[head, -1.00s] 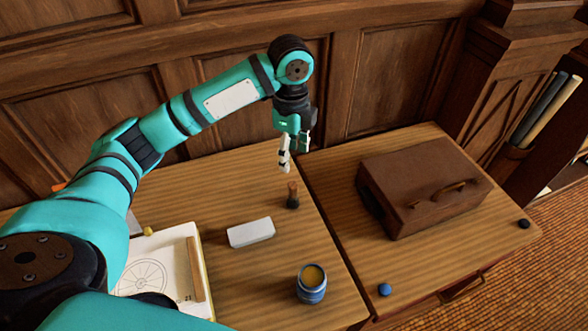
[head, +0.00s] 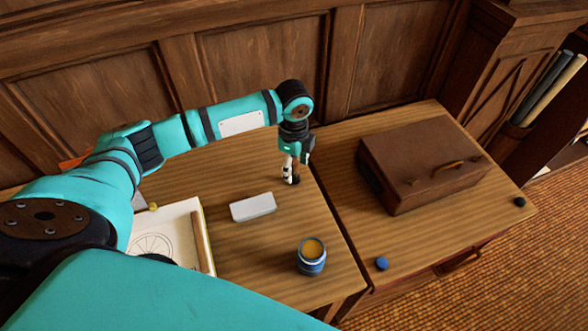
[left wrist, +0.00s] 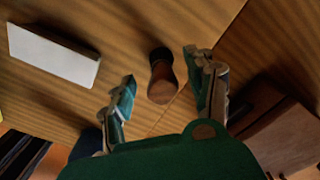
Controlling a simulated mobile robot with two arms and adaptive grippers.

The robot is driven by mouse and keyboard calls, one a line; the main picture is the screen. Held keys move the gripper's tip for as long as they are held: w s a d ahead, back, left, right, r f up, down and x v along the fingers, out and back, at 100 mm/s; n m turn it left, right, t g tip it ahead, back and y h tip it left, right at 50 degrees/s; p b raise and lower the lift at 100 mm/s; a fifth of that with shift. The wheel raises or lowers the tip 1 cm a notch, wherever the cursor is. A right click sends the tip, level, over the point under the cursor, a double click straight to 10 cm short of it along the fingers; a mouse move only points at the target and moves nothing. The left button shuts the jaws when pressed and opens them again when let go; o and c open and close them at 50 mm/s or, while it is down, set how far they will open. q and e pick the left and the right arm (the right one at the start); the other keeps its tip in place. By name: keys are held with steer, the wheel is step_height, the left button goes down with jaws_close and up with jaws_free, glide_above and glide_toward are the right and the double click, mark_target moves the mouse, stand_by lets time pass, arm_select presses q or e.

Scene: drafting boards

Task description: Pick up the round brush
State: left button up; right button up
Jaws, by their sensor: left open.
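The round brush, with a brown wooden handle and a dark end, stands upright on the drafting table. In the head view the brush (head: 296,179) is partly hidden by my left gripper (head: 293,168), which is lowered over it. In the left wrist view the brush (left wrist: 161,80) shows between the two spread fingers of my left gripper (left wrist: 163,72), with space visible on both sides. My left gripper is open and holds nothing. My right gripper is not in view.
A white block (head: 253,207) lies left of the brush. A blue jar with yellow contents (head: 311,258) stands nearer. A paper drawing (head: 178,226) lies at the left. A brown case (head: 425,168) and a blue knob-like piece (head: 382,263) are on the right table, across a gap.

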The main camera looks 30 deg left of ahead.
mark_target(294, 172)
arm_select(q)
step_height(294, 172, down, 3)
steer(key=shift+w+r, duration=0.1)
steer(key=shift+r, duration=0.1)
steer(key=shift+f, duration=0.45)
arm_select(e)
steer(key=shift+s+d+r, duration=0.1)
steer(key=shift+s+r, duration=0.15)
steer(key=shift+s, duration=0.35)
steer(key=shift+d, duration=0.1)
arm_select(q)
steer(key=shift+c, duration=1.1)
jaws_close()
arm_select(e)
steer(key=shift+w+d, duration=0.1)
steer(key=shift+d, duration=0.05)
arm_select(q)
steer(key=shift+r, duration=0.1)
